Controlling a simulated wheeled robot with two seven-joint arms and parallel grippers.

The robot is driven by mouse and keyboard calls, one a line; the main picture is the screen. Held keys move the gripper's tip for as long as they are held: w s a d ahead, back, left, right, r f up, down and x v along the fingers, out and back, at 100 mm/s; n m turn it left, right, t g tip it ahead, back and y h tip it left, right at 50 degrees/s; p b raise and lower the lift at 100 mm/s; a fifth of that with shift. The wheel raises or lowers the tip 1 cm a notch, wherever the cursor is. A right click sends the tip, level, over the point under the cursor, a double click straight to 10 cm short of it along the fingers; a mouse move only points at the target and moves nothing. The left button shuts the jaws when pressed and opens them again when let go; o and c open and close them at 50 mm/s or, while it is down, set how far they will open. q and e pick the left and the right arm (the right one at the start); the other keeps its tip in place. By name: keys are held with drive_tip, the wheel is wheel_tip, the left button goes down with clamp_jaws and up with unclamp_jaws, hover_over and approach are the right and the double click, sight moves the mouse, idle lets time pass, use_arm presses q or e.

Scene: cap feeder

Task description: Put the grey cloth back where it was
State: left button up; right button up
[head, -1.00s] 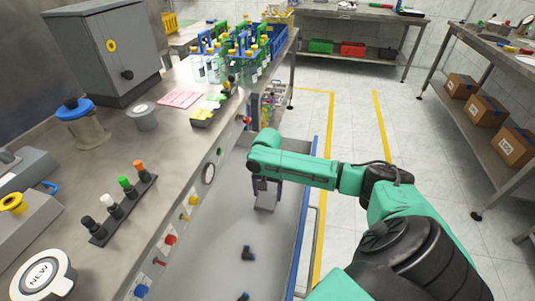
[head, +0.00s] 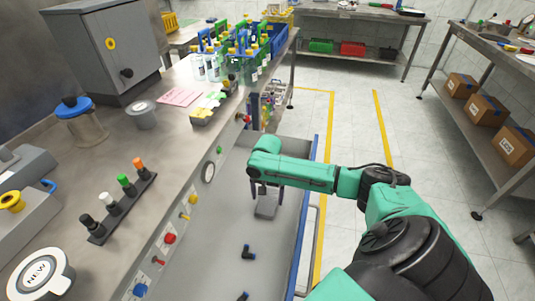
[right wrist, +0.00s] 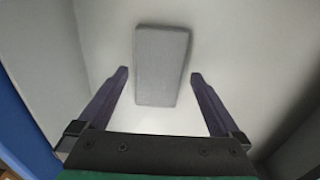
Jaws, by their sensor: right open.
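The grey cloth (right wrist: 162,65) is a flat, folded-looking rectangle. In the right wrist view it is over the pale floor of a bin, between and slightly beyond my fingertips, with a gap on each side. In the head view it shows (head: 266,208) just below my right gripper (head: 266,190), inside the long grey bin (head: 225,247). My right gripper points down and is open; its two dark fingers also show in the right wrist view (right wrist: 160,75). Whether the cloth fully rests on the bin floor is hard to tell. My left gripper is out of view.
Dark elbow-shaped pieces (head: 248,252) lie in the bin near its front. The bin has a blue rim (head: 303,228) on the right. The steel workbench (head: 120,165) with knobs on its front stands along the left. Open floor lies to the right.

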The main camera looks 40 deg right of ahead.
sight(268, 201)
wheel_tip(268, 201, up, 10)
drive_tip(key=p, duration=0.1)
drive_tip(key=shift+r+p, duration=0.25)
drive_tip(key=shift+p, duration=0.05)
